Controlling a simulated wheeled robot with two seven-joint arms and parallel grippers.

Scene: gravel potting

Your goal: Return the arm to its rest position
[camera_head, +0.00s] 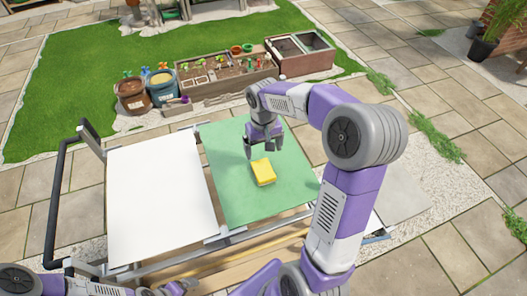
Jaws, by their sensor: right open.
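My right arm comes in from the right and reaches over the table. Its gripper (265,150) points down above the green mat (228,190), just behind a yellow sponge-like block (263,171). The gripper is open and nothing shows between its fingers. The block lies on the mat; I cannot tell whether a fingertip touches it. Parts of my left arm show at the bottom left edge, but its gripper cannot be made out.
A white panel (158,200) lies left of the mat, bare. A dark rail (60,180) runs along the table's left side. Behind stand a planter box (225,90) with seedlings, two buckets (132,97) (162,90) and a divided crate (305,62) on gravel and grass.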

